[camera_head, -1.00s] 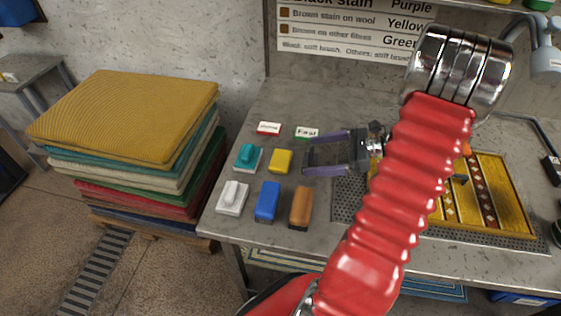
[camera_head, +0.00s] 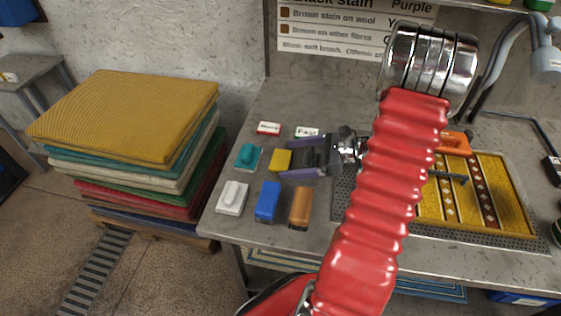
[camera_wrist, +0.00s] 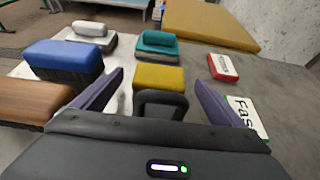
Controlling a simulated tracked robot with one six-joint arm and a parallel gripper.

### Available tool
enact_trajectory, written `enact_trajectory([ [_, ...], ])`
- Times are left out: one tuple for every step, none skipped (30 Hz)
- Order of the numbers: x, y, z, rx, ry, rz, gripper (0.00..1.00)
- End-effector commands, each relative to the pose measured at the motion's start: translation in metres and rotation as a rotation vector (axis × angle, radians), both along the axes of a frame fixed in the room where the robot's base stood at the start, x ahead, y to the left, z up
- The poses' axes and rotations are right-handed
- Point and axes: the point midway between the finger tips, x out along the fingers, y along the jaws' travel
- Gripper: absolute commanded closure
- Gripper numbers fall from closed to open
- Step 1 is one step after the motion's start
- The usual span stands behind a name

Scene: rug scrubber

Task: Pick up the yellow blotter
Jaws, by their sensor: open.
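The yellow blotter (camera_head: 280,160) is a small block lying on the grey workbench. In the wrist view the blotter (camera_wrist: 158,78) sits ahead, between my two purple fingers, with a dark rounded part in front of its near face. My gripper (camera_head: 284,161) is open, with its fingertips at the blotter's right side in the head view. In the wrist view my gripper (camera_wrist: 160,82) has clear gaps between each finger and the blotter. I cannot tell whether the dark part touches it.
Close by are a teal brush (camera_head: 247,157), white brush (camera_head: 232,197), blue brush (camera_head: 267,202) and brown brush (camera_head: 300,207). Two label cards, one red-edged (camera_head: 268,128) and one green-edged (camera_head: 307,132), lie behind. A yellow rug (camera_head: 492,215) lies at right. Folded rugs (camera_head: 130,110) are stacked at left.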

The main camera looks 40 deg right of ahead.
Motion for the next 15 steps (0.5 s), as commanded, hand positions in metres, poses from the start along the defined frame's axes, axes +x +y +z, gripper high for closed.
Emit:
enact_trajectory([
  [0.005,0.006,-0.003,0.001,0.001,0.004,0.08],
  [0.008,0.008,-0.004,0.002,0.0,0.004,0.08],
  [0.011,0.011,-0.006,0.002,0.0,0.003,0.08],
  [0.013,0.012,-0.007,0.001,-0.001,0.002,0.08],
  [0.014,0.013,-0.008,0.0,0.0,0.002,0.08],
  [0.016,0.015,-0.009,0.0,0.0,0.002,0.08],
  [0.016,0.015,-0.009,-0.001,0.0,0.001,0.08],
  [0.017,0.015,-0.01,-0.001,0.0,0.001,0.08],
  [0.017,0.015,-0.01,-0.001,0.0,0.001,0.08],
  [0.017,0.015,-0.01,-0.001,0.0,0.0,0.08],
  [0.017,0.015,-0.01,-0.001,-0.001,0.0,0.08],
  [0.017,0.015,-0.01,-0.001,-0.001,0.0,0.08],
  [0.017,0.015,-0.01,-0.001,-0.001,0.0,0.08],
  [0.017,0.015,-0.01,-0.001,-0.001,0.0,0.08],
  [0.017,0.015,-0.009,-0.001,-0.001,0.0,0.08],
])
